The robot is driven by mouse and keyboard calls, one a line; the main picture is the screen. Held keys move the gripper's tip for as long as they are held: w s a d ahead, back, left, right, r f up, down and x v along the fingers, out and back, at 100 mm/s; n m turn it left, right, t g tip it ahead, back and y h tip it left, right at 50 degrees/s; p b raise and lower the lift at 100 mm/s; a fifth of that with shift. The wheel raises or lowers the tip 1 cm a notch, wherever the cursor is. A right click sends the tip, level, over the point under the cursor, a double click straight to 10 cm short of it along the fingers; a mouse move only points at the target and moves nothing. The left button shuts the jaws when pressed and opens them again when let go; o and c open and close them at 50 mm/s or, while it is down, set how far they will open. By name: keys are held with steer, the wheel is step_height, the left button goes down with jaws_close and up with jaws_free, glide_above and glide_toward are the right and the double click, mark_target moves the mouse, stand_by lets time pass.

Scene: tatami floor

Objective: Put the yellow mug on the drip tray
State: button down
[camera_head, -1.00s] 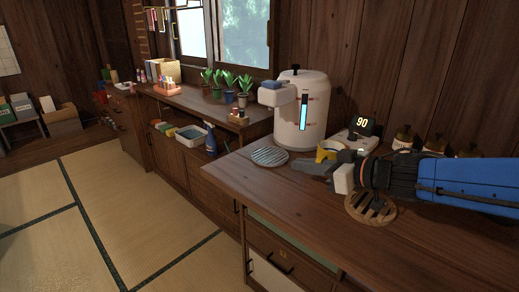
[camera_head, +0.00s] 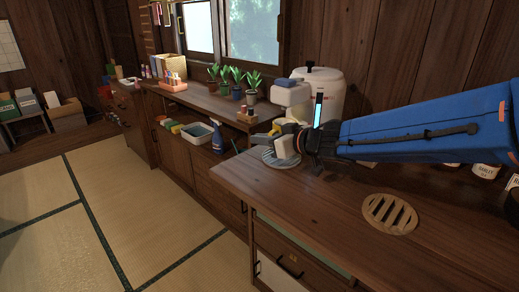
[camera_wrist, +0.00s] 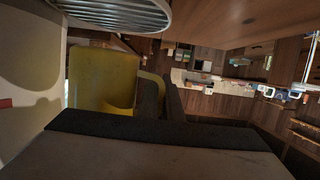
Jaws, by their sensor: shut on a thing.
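The yellow mug (camera_wrist: 104,80) fills the left middle of the wrist view, its handle (camera_wrist: 152,88) on the right at my dark finger. In the head view, only small yellow parts of the mug (camera_head: 290,121) show behind my gripper (camera_head: 274,137). My gripper is shut on the mug, at its handle side. The round, slatted drip tray (camera_head: 270,156) lies on the counter below the gripper, in front of the dispenser. The tray (camera_wrist: 118,14) also shows at the top of the wrist view, with a gap between it and the mug.
The white dispenser (camera_head: 325,82) stands right behind the tray, close to my gripper and partly hidden by my arm. A round wooden trivet (camera_head: 390,213) lies on the counter to the right. The counter front (camera_head: 310,200) is clear. Potted plants (camera_head: 251,84) stand on the shelf beyond.

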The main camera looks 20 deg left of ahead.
steer(key=shift+w+a+f, duration=0.1)
steer(key=shift+a+f, duration=0.05)
steer(key=shift+f, duration=0.75)
steer(key=shift+a+f, duration=0.1)
steer(key=shift+f, duration=0.75)
steer(key=shift+f, duration=0.15)
steer(key=c, duration=1.9)
jaws_free()
steer(key=shift+c, duration=0.2)
steer(key=shift+d+r, duration=0.15)
steer(key=shift+r, duration=0.05)
steer(key=v, duration=1.1)
steer(key=shift+d+r, duration=0.1)
steer(key=shift+d, duration=0.2)
